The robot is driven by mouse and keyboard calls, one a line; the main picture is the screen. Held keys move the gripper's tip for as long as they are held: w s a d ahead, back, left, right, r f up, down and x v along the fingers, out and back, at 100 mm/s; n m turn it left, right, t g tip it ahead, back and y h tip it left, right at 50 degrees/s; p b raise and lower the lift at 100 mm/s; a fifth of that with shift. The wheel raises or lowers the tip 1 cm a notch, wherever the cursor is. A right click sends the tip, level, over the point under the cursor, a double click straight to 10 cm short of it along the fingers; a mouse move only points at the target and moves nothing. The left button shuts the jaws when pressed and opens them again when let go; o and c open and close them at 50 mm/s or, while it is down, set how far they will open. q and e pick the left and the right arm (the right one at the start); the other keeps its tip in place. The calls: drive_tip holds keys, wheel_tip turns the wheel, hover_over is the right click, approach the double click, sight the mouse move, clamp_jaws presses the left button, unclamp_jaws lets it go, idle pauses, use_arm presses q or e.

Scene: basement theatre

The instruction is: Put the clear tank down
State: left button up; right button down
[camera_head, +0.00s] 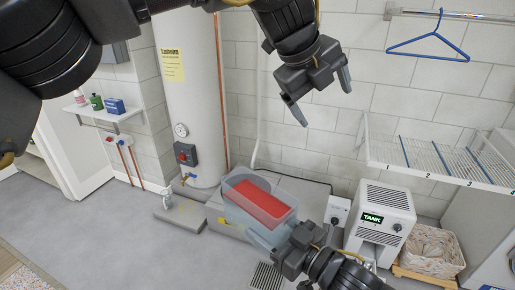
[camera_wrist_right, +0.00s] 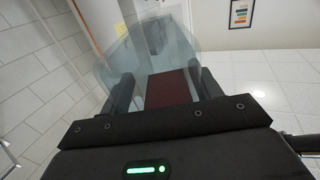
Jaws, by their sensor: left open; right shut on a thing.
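The clear tank (camera_head: 236,203) is a see-through, bluish box with a red part (camera_head: 262,203) inside, low in the middle of the head view. My right gripper (camera_head: 283,248) is shut on its near end. The right wrist view shows the tank (camera_wrist_right: 110,62) beyond the fingers, with a dark red panel (camera_wrist_right: 168,88) between the fingers of the gripper (camera_wrist_right: 165,95). I cannot tell whether the tank's base touches the grey platform below. My left gripper (camera_head: 322,103) is open and empty, high above and to the right of the tank.
A white machine (camera_head: 385,215) with a lit TANK display stands right of the tank, near a wicker basket (camera_head: 432,250). A low grey platform (camera_head: 310,193) lies behind the tank. A white cylinder (camera_head: 188,90) stands behind left. A wire shelf (camera_head: 440,160) juts out at right. Floor at left is clear.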

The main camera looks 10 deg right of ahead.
use_arm(q)
drive_tip(key=s+a+f+n+g+y, duration=0.25)
drive_tip(key=a+f+y, duration=0.3)
drive_tip(key=a, duration=0.55)
use_arm(e)
drive_tip(key=shift+s+r, duration=0.1)
drive_tip(key=shift+w, duration=0.3)
drive_tip(key=shift+s, duration=0.2)
use_arm(q)
drive_tip(key=n, duration=0.3)
approach(257, 198)
drive_tip(key=shift+g+y, duration=0.35)
drive_tip(key=shift+g, duration=0.1)
drive_tip(key=s+f, duration=0.1)
drive_tip(key=f, duration=0.1)
drive_tip(key=s+f, duration=0.2)
drive_tip(key=f, duration=0.1)
drive_tip(key=shift+s+f, duration=0.35)
drive_tip(key=c, duration=1.1)
drive_tip(key=shift+c, duration=0.2)
use_arm(e)
drive_tip(key=shift+c, duration=1.2)
unclamp_jaws()
